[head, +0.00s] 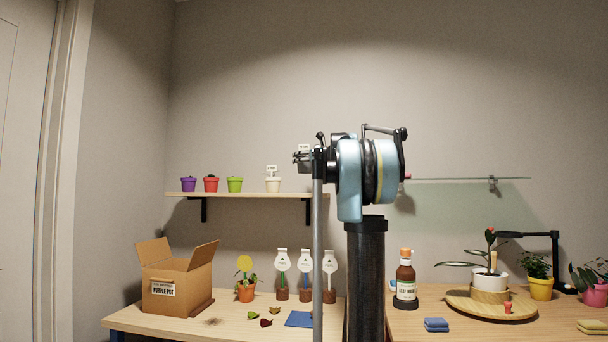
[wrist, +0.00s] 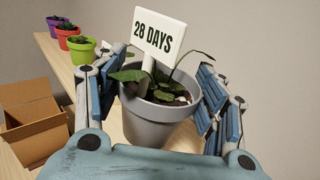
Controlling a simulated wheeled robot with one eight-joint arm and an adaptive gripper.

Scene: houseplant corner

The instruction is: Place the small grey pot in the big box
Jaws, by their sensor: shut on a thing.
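The small grey pot (wrist: 152,128) shows large in the wrist view, with a leafy plant and a white "28 DAYS" sign (wrist: 158,36) in it. My gripper (wrist: 155,95) is shut on it, with a blue-padded finger on each side. The pot looks roughly upright. In the head view my gripper (head: 301,157) is raised near the right end of the wall shelf; the pot is mostly hidden there. The big cardboard box (head: 176,291) stands open, flaps up, on the left of the table, labelled "PURPLE POT". It also shows at lower left in the wrist view (wrist: 38,138).
The wall shelf (head: 240,194) bears purple, red and green pots and a cream pot (head: 273,185) with a sign. Beside the box are a flower pot (head: 246,294), several signed brown pots, leaves and a blue cloth (head: 299,319). A brown bottle (head: 405,285) stands right of my arm.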

